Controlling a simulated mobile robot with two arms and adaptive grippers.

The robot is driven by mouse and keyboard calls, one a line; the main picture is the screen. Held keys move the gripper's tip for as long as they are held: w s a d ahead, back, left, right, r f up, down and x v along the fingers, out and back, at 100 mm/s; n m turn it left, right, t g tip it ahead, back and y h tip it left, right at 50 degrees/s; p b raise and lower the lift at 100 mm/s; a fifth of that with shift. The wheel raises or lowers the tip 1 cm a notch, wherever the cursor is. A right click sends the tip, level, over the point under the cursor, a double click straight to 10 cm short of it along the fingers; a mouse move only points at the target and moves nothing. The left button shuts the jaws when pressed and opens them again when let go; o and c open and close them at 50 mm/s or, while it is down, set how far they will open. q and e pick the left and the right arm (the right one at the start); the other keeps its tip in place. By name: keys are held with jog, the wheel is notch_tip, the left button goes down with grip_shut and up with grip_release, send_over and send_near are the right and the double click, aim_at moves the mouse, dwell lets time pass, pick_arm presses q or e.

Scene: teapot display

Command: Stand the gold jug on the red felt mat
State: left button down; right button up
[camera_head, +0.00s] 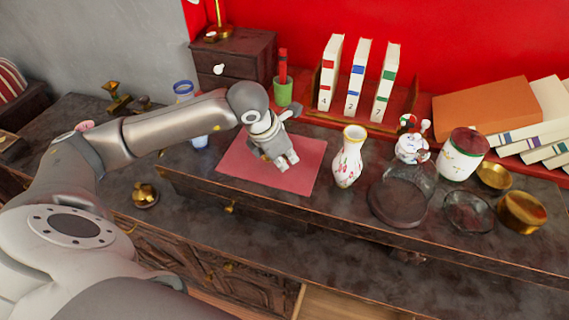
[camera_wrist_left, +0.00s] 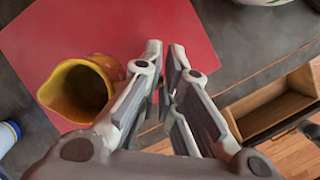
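The gold jug (camera_wrist_left: 78,90) shows in the left wrist view with its dark round mouth facing the camera. It appears upright, with the red felt mat (camera_wrist_left: 110,28) around its far side; its base is hidden. My left gripper (camera_wrist_left: 166,52) is just right of the jug, its left finger overlapping the jug's right side. Its fingers are apart with a narrow gap, and I see nothing clearly held between them. In the head view, my left gripper (camera_head: 284,163) is low over the mat (camera_head: 305,178) and mostly covers the jug (camera_head: 258,153). My right gripper is not in view.
A white flowered vase (camera_head: 348,158) stands close to the right of the mat. A glass dome (camera_head: 402,195), a lidded jar (camera_head: 462,155) and brass bowls (camera_head: 522,212) are farther right. A green cup (camera_head: 283,93) and books (camera_head: 355,80) stand behind.

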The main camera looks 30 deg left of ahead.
pick_arm(q)
notch_tip(320, 180, down, 3)
jog(key=shift+a+f+p, duration=0.1)
jog(key=shift+a+p, duration=0.05)
jog(key=shift+p, duration=0.4)
jog(key=shift+f+b, duration=0.25)
jog(key=shift+b, duration=0.1)
jog(key=c, duration=1.6)
grip_release()
jog(key=shift+c, duration=0.2)
